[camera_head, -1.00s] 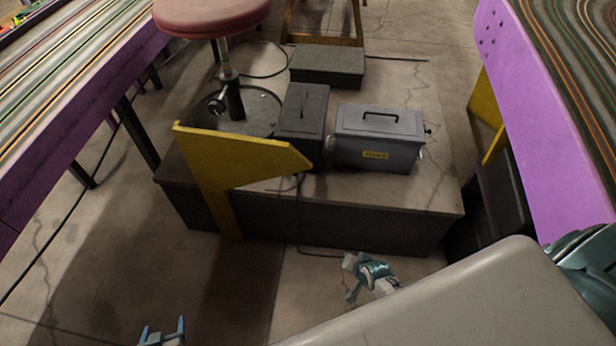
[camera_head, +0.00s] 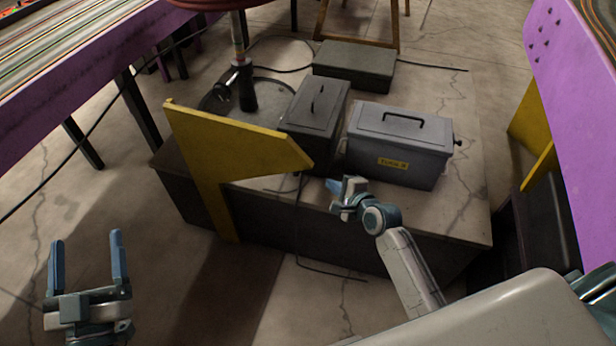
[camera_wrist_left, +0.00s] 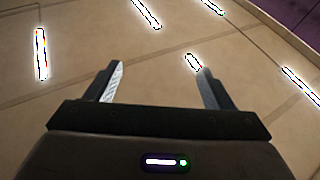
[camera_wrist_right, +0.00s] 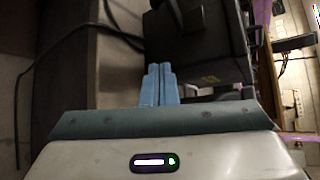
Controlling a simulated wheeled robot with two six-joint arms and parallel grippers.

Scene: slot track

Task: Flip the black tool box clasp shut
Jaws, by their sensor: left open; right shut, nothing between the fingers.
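The black tool box (camera_head: 313,112), with a handle on its lid, stands closed on the low platform, left of the grey box. Its near end faces me; I cannot make out its clasp. My right gripper (camera_head: 338,186) is shut and empty, in front of the boxes near the platform's front edge. In the right wrist view, its closed fingers (camera_wrist_right: 159,68) point at dark box surfaces; which box is unclear, and contact cannot be told.
A grey box (camera_head: 400,145) with a yellow label stands close right of the black one. A flat dark green case (camera_head: 354,66) lies behind. A yellow bracket (camera_head: 235,150) rises at the platform's (camera_head: 462,215) left front. Purple tables (camera_head: 575,110) flank both sides.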

